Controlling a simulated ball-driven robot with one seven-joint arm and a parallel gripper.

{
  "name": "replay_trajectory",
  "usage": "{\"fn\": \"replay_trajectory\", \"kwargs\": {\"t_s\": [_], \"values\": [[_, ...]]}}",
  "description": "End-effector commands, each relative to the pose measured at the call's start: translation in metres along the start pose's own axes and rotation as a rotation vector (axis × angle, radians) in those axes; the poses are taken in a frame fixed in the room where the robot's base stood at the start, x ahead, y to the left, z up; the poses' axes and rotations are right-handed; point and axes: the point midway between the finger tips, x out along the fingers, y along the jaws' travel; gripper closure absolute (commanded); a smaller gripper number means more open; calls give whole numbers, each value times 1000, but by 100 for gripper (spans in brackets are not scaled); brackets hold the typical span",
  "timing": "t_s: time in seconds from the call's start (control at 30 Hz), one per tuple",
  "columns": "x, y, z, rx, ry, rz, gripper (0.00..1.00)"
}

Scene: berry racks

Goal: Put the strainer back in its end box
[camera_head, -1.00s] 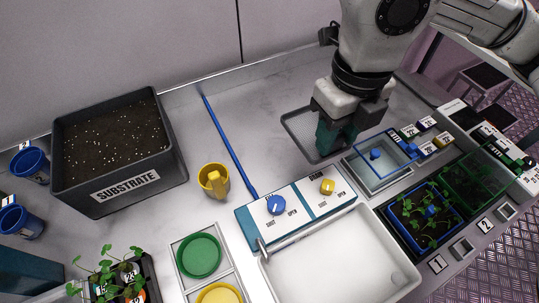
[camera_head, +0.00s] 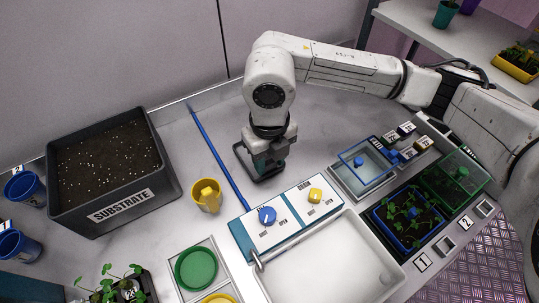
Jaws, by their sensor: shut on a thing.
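My gripper (camera_head: 265,170) is pointed down over the grey worktop, left of the blue-lidded box. No box is marked as the end box.
A blue-and-white panel (camera_head: 290,222) with blue and yellow knobs lies in front of my gripper, before a white basin (camera_head: 330,270). A yellow cup (camera_head: 206,198) and a blue bar (camera_head: 215,155) are to the left. The substrate box (camera_head: 115,205) stands farther left.

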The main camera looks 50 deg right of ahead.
Motion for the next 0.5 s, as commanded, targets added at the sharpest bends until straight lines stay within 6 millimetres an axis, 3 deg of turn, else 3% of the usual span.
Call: {"fn": "replay_trajectory", "kwargs": {"t_s": [0.4, 0.43, 0.5], "values": [[6, 0, 0, 0, -1, 0, 93], [5, 0, 0, 0, -1, 0, 58], [4, 0, 0, 0, -1, 0, 51]]}}
